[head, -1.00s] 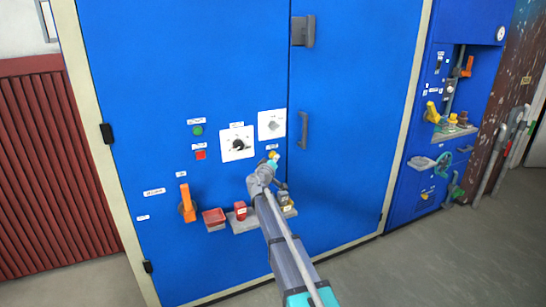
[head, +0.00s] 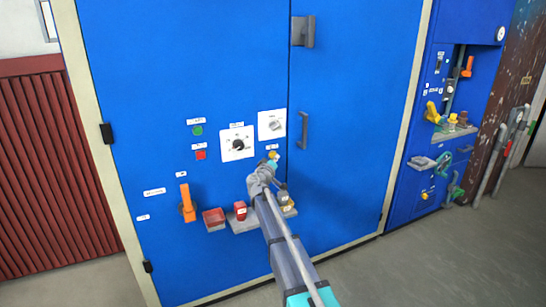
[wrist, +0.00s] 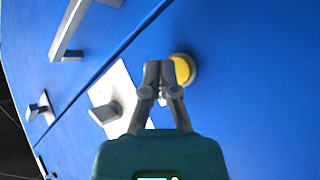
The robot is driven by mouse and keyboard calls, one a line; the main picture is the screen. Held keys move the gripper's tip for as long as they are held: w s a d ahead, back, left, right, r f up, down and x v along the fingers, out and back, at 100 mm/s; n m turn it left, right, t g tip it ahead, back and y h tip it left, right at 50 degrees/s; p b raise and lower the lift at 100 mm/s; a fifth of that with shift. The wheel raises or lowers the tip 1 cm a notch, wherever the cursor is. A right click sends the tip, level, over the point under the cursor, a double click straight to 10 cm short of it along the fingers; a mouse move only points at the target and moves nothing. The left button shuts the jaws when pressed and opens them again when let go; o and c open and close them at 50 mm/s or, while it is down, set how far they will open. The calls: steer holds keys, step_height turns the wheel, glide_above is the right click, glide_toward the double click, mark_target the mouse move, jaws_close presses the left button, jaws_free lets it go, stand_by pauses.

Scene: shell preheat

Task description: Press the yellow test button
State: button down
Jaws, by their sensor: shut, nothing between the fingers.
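The yellow test button (wrist: 185,68) is a round yellow cap in a pale ring on the blue cabinet door. In the wrist view it sits just right of my gripper's fingertips (wrist: 159,66), partly behind the right finger. The fingers are together with nothing between them. I cannot tell whether they touch the button. In the head view a small patch of the yellow button (head: 273,154) shows just above my gripper (head: 273,162), below the right-hand white dial plate.
Near the button are two white dial plates (head: 226,153), a green button (head: 197,131) and a red button (head: 201,155). An orange lever (head: 187,204), a red tray (head: 214,217) and a small shelf with items lie lower. A grey door handle (head: 304,131) stands to the right.

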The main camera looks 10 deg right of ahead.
steer(key=shift+w+a, duration=0.25)
steer(key=shift+w, duration=0.55)
stand_by(1.1)
steer(key=shift+s, duration=0.1)
stand_by(0.3)
steer(key=shift+s+d, duration=0.25)
steer(key=shift+s, duration=0.45)
steer(key=s, duration=0.1)
steer(key=s+d, duration=0.1)
steer(key=s, duration=0.2)
steer(key=shift+s+d, duration=0.3)
steer(key=shift+s, duration=0.1)
stand_by(0.4)
stand_by(0.5)
